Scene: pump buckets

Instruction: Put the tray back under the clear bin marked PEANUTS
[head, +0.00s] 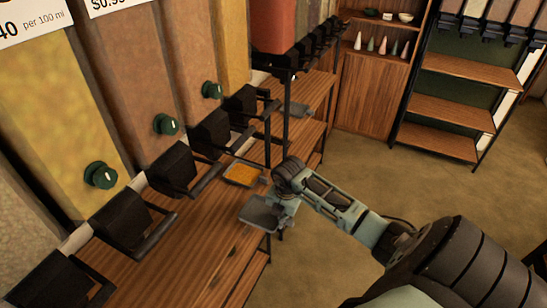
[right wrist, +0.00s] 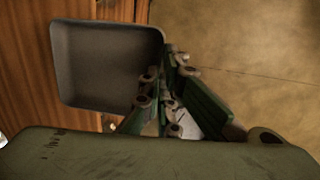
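A small grey empty tray (head: 262,213) is at the counter's front edge, at the right gripper. It fills the upper left of the right wrist view (right wrist: 105,65). My right gripper (head: 284,200) is at the tray's right side; in the right wrist view its fingers (right wrist: 168,62) close on the tray's rim. Clear bins with coloured contents (head: 135,75) line the left, each with a black spout below. No PEANUTS marking is readable. My left gripper is not in view.
A tray with orange contents (head: 243,175) stands on the wooden counter (head: 200,240) just behind. Another grey tray (head: 293,109) is farther along. A thin dark post (head: 287,110) rises near my arm. Wooden shelves (head: 450,110) stand at the back right; the floor between is clear.

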